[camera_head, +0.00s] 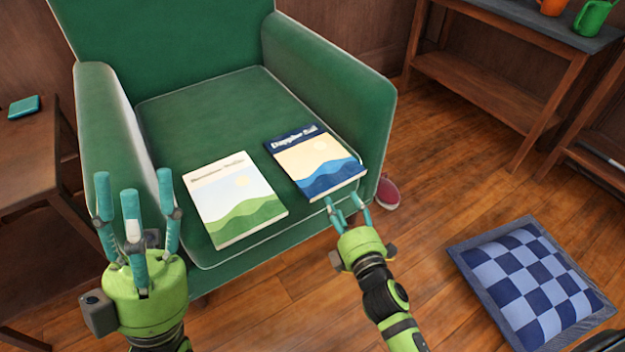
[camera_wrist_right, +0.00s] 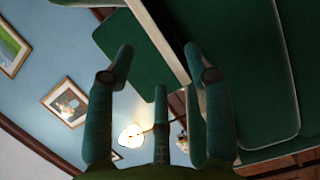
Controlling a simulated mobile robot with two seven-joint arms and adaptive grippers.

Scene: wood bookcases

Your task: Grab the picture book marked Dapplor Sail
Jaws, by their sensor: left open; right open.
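The picture book marked Dapplor Sail (camera_head: 318,165) lies flat on the right of the green armchair's seat (camera_head: 205,115), its near edge at the seat's front. Its cover has a navy title band, a cream sky and blue waves. A second book with green hills (camera_head: 235,198) lies to its left, apart from it. My right gripper (camera_head: 347,208) is open and empty just in front of the Dapplor Sail book's near edge. Its spread fingers (camera_wrist_right: 158,62) show in the right wrist view, with a pale strip beyond them that I cannot name surely. My left gripper (camera_head: 135,205) is open and empty, left of the hills book.
The armchair's arms (camera_head: 335,85) rise on both sides of the seat. A checked blue cushion (camera_head: 530,280) lies on the floor at right. A red object (camera_head: 387,193) is beside the chair. A wooden table with a teal item (camera_head: 24,107) stands at left.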

